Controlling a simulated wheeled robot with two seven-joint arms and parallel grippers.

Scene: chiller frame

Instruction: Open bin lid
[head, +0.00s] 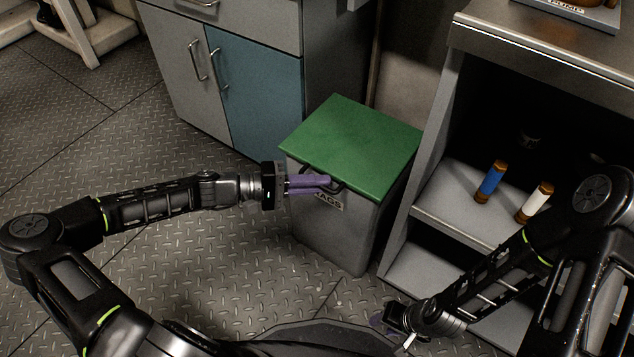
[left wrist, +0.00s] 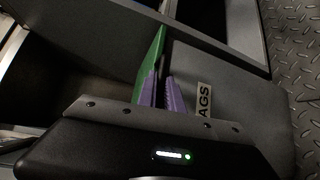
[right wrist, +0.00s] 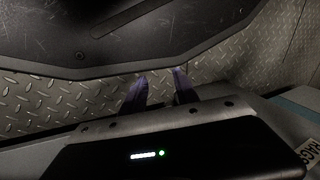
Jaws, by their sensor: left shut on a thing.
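The grey bin (head: 330,228) stands on the floor with a green lid (head: 352,140) lying across its top; I see no clear gap under the lid. A dark handle (head: 338,185) sticks out at the lid's front edge. My left gripper (head: 324,181) is shut on this handle, its purple fingers partly hiding it. In the left wrist view the fingers (left wrist: 160,88) lie against the green lid (left wrist: 153,62), beside the bin's label. My right gripper (right wrist: 159,80) is low over the floor, away from the bin, fingers apart with nothing between them.
A cabinet with grey and blue doors (head: 255,92) stands behind the bin. A grey shelf unit (head: 435,200) stands close on its right, holding a blue cylinder (head: 490,182) and a white cylinder (head: 534,204). The floor (head: 150,130) to the left is clear.

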